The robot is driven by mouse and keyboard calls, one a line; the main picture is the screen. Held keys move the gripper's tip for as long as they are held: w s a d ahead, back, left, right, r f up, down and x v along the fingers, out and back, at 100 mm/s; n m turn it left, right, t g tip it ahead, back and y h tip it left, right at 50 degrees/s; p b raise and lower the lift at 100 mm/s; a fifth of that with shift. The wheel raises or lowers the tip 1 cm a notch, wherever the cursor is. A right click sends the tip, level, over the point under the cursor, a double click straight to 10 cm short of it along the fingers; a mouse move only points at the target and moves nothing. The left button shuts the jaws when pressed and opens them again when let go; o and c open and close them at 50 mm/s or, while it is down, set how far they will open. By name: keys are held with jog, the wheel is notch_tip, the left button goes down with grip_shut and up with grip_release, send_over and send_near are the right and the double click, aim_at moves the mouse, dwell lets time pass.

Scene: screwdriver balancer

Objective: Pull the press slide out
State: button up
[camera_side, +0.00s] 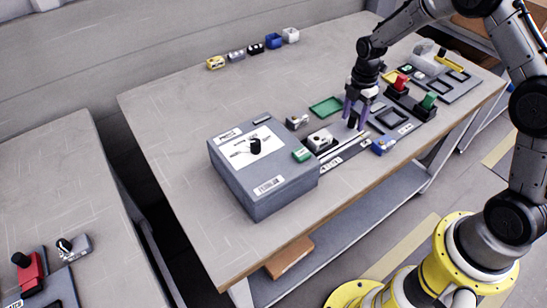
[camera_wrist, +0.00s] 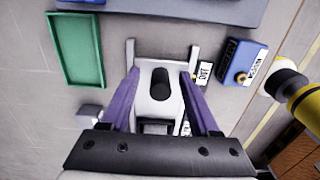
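The press slide (camera_wrist: 160,90), a pale plate with a dark upright knob, lies between two grey rails in the wrist view. My gripper (camera_wrist: 160,78) is above it with its purple fingers spread, one to each side of the plate and knob. There is clear space between each finger and the knob; whether the fingers touch the plate's edges I cannot tell. In the side view my gripper (camera_side: 354,120) points down at the rail assembly (camera_side: 345,148) and mostly hides the slide. A label reading OUT (camera_wrist: 204,72) sits by the right rail.
A green tray (camera_side: 325,107) lies left of my gripper, and a blue box (camera_wrist: 243,62) with a knob stands right of the rails. A large grey box (camera_side: 262,178) stands at the table's front.

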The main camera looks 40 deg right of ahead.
jog(key=shift+a, duration=0.1)
dwell(0.4)
jog(key=shift+r, duration=3.5)
